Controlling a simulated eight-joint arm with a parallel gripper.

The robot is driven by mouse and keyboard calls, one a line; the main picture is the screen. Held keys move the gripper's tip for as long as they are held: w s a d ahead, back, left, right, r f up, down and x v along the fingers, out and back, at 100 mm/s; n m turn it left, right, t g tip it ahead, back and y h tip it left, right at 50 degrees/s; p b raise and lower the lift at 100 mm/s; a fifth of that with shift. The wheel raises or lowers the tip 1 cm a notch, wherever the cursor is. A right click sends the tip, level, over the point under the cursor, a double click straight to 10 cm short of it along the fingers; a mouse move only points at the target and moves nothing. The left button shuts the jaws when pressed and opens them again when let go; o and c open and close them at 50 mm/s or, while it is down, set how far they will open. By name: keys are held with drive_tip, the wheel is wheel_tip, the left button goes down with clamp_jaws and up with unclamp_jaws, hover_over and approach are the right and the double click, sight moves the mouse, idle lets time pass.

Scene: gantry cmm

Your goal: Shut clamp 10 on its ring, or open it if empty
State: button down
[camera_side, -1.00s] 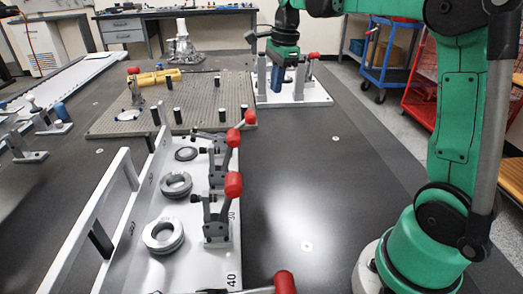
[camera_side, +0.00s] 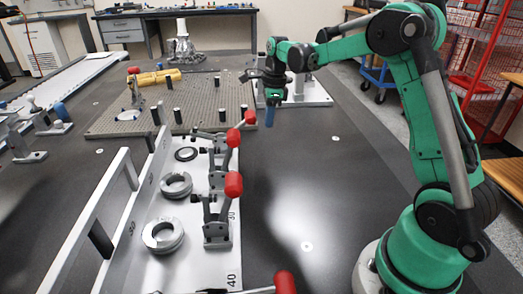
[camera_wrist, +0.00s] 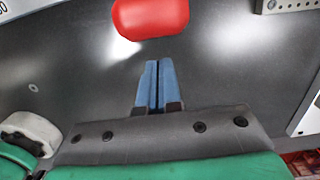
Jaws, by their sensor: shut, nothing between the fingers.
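A row of clamps with red handles stands along a pale plate (camera_side: 190,268). The farthest, which I take for clamp 10, has its red grip (camera_side: 250,117) tilted up to the right; its number is not readable. A flat dark round seat (camera_side: 186,154) lies on the plate near it, with no raised ring clearly seen there. My gripper (camera_side: 269,124) hangs to the right of that grip, blue fingers down over the dark table. In the wrist view the fingers (camera_wrist: 157,65) are together and empty, with a red grip (camera_wrist: 150,18) just beyond the tips, apart.
Nearer clamps have red grips (camera_side: 233,185) and (camera_side: 285,283); grey rings (camera_side: 176,185) and (camera_side: 163,236) lie on the plate. A perforated board (camera_side: 215,95) with posts and a white fixture (camera_side: 312,95) stand behind. The dark table (camera_side: 310,190) to the right is clear.

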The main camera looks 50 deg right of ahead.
sight(248, 113)
drive_tip(key=shift+w+a+r, duration=0.4)
drive_tip(key=shift+w+a, duration=0.2)
drive_tip(key=shift+w+a+r+g, duration=0.2)
drive_tip(key=shift+r+g, duration=0.1)
drive_tip(key=shift+r, duration=0.05)
drive_tip(key=shift+w+a+r+h, duration=0.15)
drive_tip(key=shift+r+h, duration=0.1)
drive_tip(key=shift+h, duration=0.15)
drive_tip(key=shift+w+a+r, duration=0.85)
drive_tip(key=shift+r, duration=0.1)
drive_tip(key=shift+w+a+r, duration=0.5)
drive_tip(key=shift+w+a, duration=0.15)
drive_tip(key=shift+a, duration=0.05)
drive_tip(key=shift+w+a, duration=0.1)
